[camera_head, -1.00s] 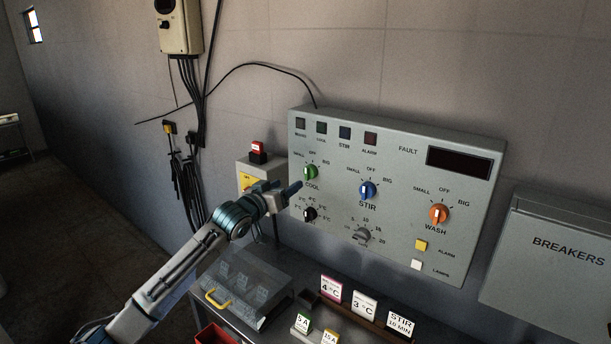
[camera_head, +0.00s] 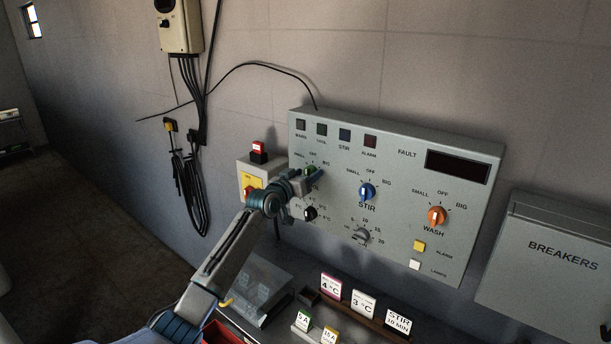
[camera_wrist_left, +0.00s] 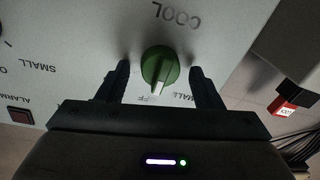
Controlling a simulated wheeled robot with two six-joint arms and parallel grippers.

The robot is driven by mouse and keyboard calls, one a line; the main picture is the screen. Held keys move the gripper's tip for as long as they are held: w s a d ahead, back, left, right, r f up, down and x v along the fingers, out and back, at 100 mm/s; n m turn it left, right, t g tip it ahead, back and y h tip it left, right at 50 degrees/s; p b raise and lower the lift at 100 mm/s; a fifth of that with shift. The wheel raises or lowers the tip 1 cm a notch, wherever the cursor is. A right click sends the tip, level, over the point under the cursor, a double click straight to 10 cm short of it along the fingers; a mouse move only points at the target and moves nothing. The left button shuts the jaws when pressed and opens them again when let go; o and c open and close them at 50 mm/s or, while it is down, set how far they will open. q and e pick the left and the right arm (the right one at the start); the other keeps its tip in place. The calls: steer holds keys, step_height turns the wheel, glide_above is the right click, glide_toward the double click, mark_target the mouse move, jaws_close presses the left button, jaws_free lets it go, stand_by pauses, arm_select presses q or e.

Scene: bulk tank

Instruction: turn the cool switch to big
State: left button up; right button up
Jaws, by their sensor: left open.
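The cool switch is a green round knob (camera_head: 309,170) at the left of the grey control panel, partly covered by my left gripper (camera_head: 308,182) in the head view. In the left wrist view the panel is upside down, and the green knob (camera_wrist_left: 159,67) lies between the two dark fingers of my left gripper (camera_wrist_left: 162,74). The fingers are open, with a gap on both sides of the knob. The word COOL shows above the knob there; OFF and SMALL are partly hidden below it. My right gripper is not in view.
The blue stir knob (camera_head: 367,191), orange wash knob (camera_head: 437,215), black temperature knob (camera_head: 310,214) and grey timer knob (camera_head: 362,236) share the panel. Small label cards (camera_head: 364,304) stand below.

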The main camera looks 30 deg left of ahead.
arm_select(q)
steer(key=c, duration=0.9)
steer(key=shift+c, duration=0.5)
steer(key=shift+d+f+m+t+h+b, duration=0.1)
steer(key=shift+m+t+h+b, duration=0.05)
steer(key=shift+m+b, duration=2.7)
steer(key=shift+f+m+t+h+b, duration=0.1)
steer(key=shift+m+t+h+b, duration=0.05)
steer(key=shift+m+b, duration=2.65)
steer(key=shift+n+b, duration=0.45)
steer(key=shift+b, duration=0.1)
steer(key=o, duration=1)
steer(key=shift+s, duration=0.15)
